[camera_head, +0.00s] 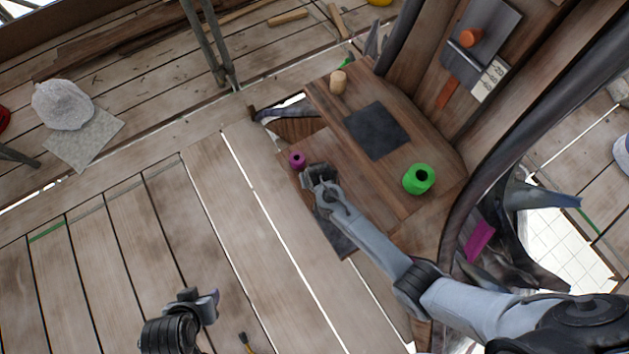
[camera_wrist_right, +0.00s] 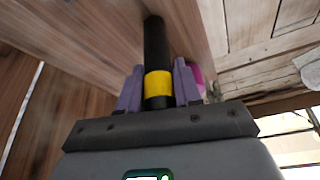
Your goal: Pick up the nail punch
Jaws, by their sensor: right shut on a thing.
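The nail punch (camera_wrist_right: 155,45) is a black rod with a yellow band, seen in the right wrist view. My right gripper (camera_wrist_right: 158,72) is shut on it, with one purple finger on each side of the yellow band. The punch's far end points away from the gripper, close to brown wood; I cannot tell whether it touches. In the head view my right gripper (camera_head: 318,174) is over the left side of the wooden bench, and the punch is not clearly visible there. My left gripper (camera_head: 207,302) is low over the plank floor, away from the bench; its jaws are unclear.
A purple spool (camera_head: 297,159) stands beside my right gripper. The bench also carries a dark square mat (camera_head: 377,130), a green spool (camera_head: 419,179) and a tan cylinder (camera_head: 338,81). A curved dark frame (camera_head: 480,165) rises at the right. The planks at the left are mostly clear.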

